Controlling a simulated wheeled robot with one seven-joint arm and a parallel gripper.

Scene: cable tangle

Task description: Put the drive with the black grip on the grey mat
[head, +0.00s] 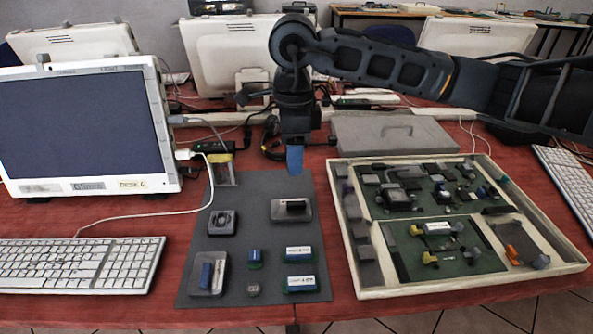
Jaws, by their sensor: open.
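The grey mat (272,235) lies on the red desk between the keyboard and a shallow tray. A grey block with a black bar on top (291,208), which looks like the drive with the black grip, lies flat on the mat's upper right part. A similar block with a blue grip (207,272) lies at the mat's lower left, and one with a dark round top (222,222) at its left. My gripper (295,160) points down above the mat's far edge, its tips blue. It is open, seen edge-on, and apart from the black-gripped block.
Two white-labelled blue and green blocks (299,255) and small pieces also lie on the mat. A cabled yellow-topped part (222,170) stands at its far left corner. The cream-rimmed tray (470,286) of electronics is right. A monitor (80,128) and keyboard (80,264) are left.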

